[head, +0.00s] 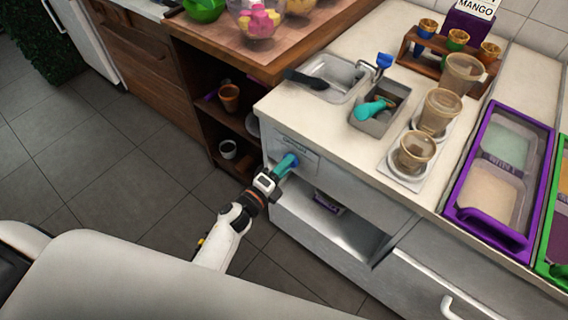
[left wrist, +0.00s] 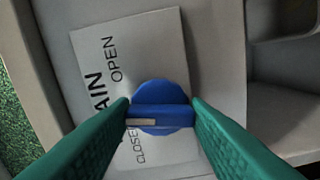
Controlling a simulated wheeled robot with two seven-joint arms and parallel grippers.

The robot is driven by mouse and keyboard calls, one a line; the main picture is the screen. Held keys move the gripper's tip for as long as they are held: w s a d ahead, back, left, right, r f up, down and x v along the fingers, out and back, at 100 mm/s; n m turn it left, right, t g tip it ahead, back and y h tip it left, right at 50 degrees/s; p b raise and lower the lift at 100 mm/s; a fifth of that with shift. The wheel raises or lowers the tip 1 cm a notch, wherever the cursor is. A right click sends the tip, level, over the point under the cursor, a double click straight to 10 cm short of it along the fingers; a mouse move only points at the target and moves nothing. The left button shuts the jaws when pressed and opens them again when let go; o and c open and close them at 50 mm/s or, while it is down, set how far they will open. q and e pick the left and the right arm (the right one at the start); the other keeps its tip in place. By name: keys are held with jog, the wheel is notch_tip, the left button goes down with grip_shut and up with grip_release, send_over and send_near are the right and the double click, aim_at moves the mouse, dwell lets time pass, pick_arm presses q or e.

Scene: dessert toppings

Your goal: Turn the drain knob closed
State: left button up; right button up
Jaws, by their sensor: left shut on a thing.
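The blue drain knob (left wrist: 161,106) sits on a white label plate (left wrist: 100,50) reading OPEN and CLOSED, partly covered by my fingers. In the left wrist view its bar lies level, with a pale mark on its left half near CLOSED. My left gripper (left wrist: 161,116) is shut on the bar, one teal finger at each end. In the head view the left gripper (head: 287,164) reaches the label plate (head: 298,150) on the counter's front, and the knob is mostly hidden. My right gripper is not in view.
Above the knob is the white counter (head: 300,112) with a sink (head: 335,75), a grey bin (head: 383,122) and several cups. An open shelf (head: 330,225) lies below right. A wooden cabinet (head: 185,60) stands to the left; the floor in front is clear.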

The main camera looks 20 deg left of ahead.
pick_arm(q)
jog(key=shift+f+n+p, duration=0.1)
jog(key=shift+n+p, duration=1.6)
jog(key=shift+n, duration=3.9)
jog(key=o, duration=1)
jog(key=v, duration=1.2)
jog(key=shift+b, duration=0.4)
